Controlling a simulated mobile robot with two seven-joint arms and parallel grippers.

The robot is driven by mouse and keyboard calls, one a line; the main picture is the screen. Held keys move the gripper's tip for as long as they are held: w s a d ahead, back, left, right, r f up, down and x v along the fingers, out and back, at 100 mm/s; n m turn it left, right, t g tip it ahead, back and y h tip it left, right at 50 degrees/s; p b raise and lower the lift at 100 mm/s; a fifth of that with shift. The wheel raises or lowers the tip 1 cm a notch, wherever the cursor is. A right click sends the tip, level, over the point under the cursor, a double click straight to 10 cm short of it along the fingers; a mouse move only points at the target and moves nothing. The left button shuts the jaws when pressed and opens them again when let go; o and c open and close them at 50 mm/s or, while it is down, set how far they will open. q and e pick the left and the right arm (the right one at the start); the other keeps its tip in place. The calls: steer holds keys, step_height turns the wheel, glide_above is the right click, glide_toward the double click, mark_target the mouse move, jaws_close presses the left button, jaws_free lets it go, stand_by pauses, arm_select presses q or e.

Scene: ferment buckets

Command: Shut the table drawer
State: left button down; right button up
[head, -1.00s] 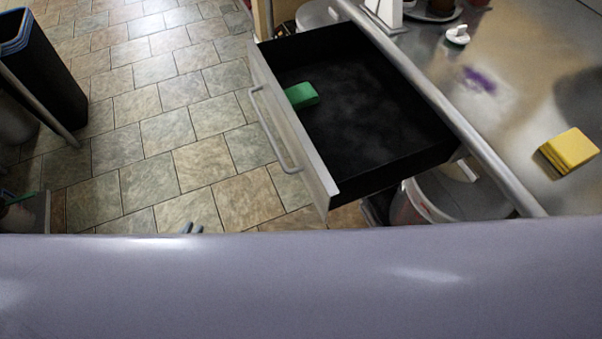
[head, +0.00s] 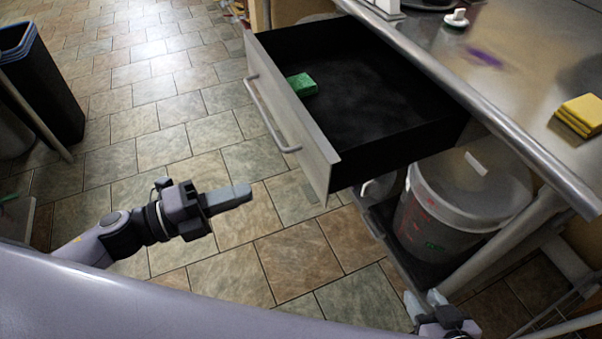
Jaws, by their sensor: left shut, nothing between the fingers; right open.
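The table drawer (head: 288,124) stands pulled well out from under the steel table (head: 480,65). Its pale front panel with a bar handle (head: 268,118) faces left. A green sponge (head: 303,85) lies inside near the front. My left gripper (head: 240,193) is shut and empty, over the floor in front of and lower in the picture than the drawer front, not touching it. My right gripper (head: 425,302) is partly in view at the bottom edge, fingers apart, below the table edge near the lower shelf.
A large translucent bucket (head: 465,200) stands on the shelf under the table, below the drawer. Yellow sponges (head: 580,115) and a small white item (head: 457,18) sit on the tabletop. A black bin (head: 45,85) stands far left. The tiled floor (head: 190,120) before the drawer is clear.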

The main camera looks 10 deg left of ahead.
mark_target(315, 168)
arm_select(q)
steer(key=p+x, duration=0.1)
steer(key=x, duration=0.9)
steer(key=shift+w+d, duration=0.5)
steer(key=shift+d, duration=0.2)
